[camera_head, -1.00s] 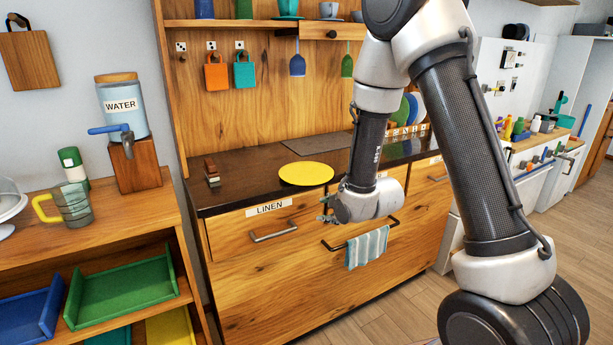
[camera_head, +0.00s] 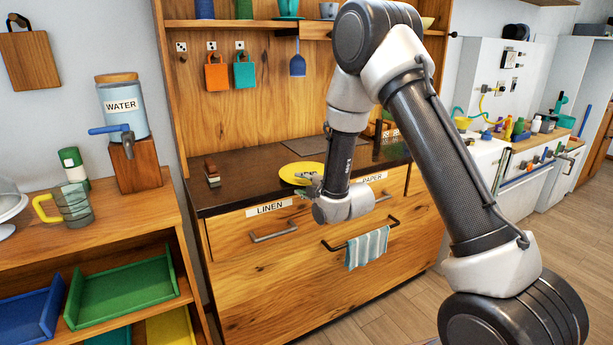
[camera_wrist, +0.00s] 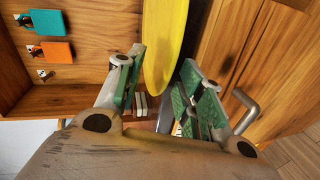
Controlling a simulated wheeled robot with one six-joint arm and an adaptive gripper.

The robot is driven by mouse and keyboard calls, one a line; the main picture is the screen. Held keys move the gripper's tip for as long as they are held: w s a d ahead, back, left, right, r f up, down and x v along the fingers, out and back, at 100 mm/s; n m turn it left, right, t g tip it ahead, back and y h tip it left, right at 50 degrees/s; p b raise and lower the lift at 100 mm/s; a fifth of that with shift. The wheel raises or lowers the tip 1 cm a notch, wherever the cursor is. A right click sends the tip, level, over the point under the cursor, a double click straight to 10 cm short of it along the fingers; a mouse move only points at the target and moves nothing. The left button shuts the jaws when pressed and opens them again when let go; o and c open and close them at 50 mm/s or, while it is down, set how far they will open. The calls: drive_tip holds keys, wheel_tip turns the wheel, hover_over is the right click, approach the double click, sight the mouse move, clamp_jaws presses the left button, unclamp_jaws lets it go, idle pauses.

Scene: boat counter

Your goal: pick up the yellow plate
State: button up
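The yellow plate (camera_head: 301,172) lies flat on the dark counter above the linen drawer. My gripper (camera_head: 309,183) is at its near right edge in the head view and covers part of that edge. In the wrist view the plate (camera_wrist: 165,45) shows nearly edge-on, and its near end reaches toward the gap between my fingers (camera_wrist: 160,82). The fingers are apart, one on each side of the plate's line, with green pads. No grip on the plate shows; I cannot tell whether a finger touches it.
The dark counter (camera_head: 245,168) has a small stacked block item (camera_head: 212,174) at its left. Drawer handles (camera_head: 273,232) and a bar with a striped towel (camera_head: 367,247) project below its front edge. Orange (camera_head: 216,76) and teal (camera_head: 244,74) boards hang behind.

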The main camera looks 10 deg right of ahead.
drive_tip(key=shift+c, duration=0.3)
clamp_jaws()
